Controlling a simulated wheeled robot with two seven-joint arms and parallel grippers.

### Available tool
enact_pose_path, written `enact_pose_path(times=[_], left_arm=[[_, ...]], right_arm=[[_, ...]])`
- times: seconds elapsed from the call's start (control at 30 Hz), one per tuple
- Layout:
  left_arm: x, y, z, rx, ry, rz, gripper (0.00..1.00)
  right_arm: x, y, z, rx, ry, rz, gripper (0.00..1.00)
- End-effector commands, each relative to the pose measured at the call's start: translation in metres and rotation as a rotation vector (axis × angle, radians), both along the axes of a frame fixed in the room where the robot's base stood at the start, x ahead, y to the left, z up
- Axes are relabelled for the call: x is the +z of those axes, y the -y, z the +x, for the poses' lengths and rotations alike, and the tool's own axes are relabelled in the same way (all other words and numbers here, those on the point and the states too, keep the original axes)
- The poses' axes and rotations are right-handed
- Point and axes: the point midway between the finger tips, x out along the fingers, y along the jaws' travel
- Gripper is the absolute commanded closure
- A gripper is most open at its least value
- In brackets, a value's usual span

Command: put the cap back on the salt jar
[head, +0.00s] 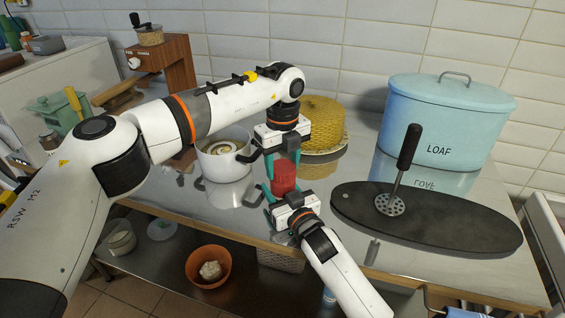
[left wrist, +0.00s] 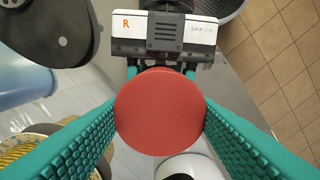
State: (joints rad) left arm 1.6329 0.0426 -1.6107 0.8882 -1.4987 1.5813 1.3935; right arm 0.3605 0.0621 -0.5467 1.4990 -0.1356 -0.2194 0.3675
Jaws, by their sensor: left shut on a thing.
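My left gripper (head: 284,158) points down above the counter, shut on the red round cap (left wrist: 160,112), which fills the space between its teal fingers in the left wrist view. The red body of the salt jar (head: 284,180) is just below, between the teal fingers of my right gripper (head: 287,190). My right gripper also shows behind the cap in the left wrist view (left wrist: 162,70). The jar is hidden under the cap there. Cap and jar are in line, close together; I cannot tell whether they touch.
A white pot (head: 222,160) stands left of the grippers, a yellow woven basket (head: 320,120) behind them. On the right are a dark oval board (head: 455,222), a masher (head: 405,160) and a blue LOAF bin (head: 445,120). An orange bowl (head: 208,283) is on the lower shelf.

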Motion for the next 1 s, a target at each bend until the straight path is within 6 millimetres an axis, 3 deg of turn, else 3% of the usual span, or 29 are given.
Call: enact_pose_path(times=[0.8, 0.9, 1.0], left_arm=[[-0.0001, 0.0013, 0.0003, -1.967, 0.002, 0.001, 0.68], [-0.0001, 0.0012, 0.0003, -2.103, 0.002, 0.001, 0.68], [0.0000, 0.0012, 0.0004, -2.094, 0.002, 0.002, 0.68]], right_arm=[[-0.0010, 0.0003, -0.0002, 0.000, -0.002, -0.001, 1.00], [-0.0010, 0.0002, -0.0002, 0.000, -0.002, -0.001, 1.00], [-0.0011, 0.0002, -0.0002, 0.000, -0.002, -0.001, 1.00]])
